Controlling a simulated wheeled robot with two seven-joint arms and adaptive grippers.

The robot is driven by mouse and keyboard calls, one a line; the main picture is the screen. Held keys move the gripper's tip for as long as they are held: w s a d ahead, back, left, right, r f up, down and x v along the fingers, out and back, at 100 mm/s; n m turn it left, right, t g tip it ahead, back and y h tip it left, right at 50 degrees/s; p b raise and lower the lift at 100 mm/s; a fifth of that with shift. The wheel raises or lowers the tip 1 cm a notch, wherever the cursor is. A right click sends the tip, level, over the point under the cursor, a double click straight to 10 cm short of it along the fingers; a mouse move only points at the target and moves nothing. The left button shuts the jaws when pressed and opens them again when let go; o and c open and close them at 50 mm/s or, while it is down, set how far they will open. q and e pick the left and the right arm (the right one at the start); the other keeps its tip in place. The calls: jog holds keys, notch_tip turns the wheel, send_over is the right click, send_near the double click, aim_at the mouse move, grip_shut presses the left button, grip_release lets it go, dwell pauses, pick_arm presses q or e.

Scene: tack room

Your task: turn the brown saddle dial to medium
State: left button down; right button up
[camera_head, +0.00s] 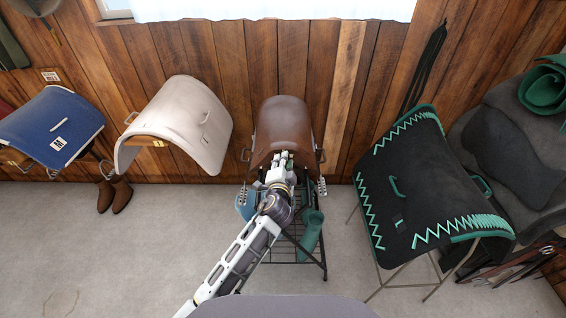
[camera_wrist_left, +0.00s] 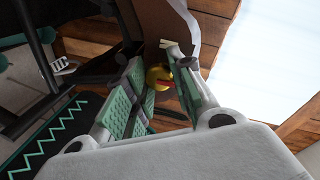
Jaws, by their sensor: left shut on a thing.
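The brown saddle (camera_head: 282,117) sits on a black wire stand in the middle of the head view. My left gripper (camera_head: 283,158) reaches up to the saddle's near end and covers its dial there. In the left wrist view, a brass-yellow dial (camera_wrist_left: 158,77) with a red mark shows between the green-padded fingers of my left gripper (camera_wrist_left: 153,68). The gripper is shut on the dial, and the brown saddle (camera_wrist_left: 148,22) lies just beyond. The dial's setting cannot be read. My right gripper is in neither view.
A cream saddle (camera_head: 187,122) and a blue one (camera_head: 52,125) hang to the left. A black saddle pad with green zigzag trim (camera_head: 425,180) stands to the right. Green rolled items (camera_head: 311,232) sit in the stand below. Brown boots (camera_head: 114,193) stand by the wall.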

pick_arm(q)
jog(key=shift+d, duration=0.1)
jog(key=c, duration=1.2)
grip_release()
jog(key=shift+s, duration=0.1)
jog(key=shift+s, duration=0.1)
jog(key=shift+s+a+r, duration=0.2)
jog(key=shift+s+r, duration=0.1)
jog(key=shift+s, duration=1.6)
jog(key=shift+s+a+r, duration=0.15)
jog(key=shift+s+r, duration=0.15)
jog(key=shift+s, duration=1.65)
jog(key=shift+s+a+r, duration=0.2)
jog(key=shift+s+r, duration=0.1)
jog(key=shift+s, duration=1.6)
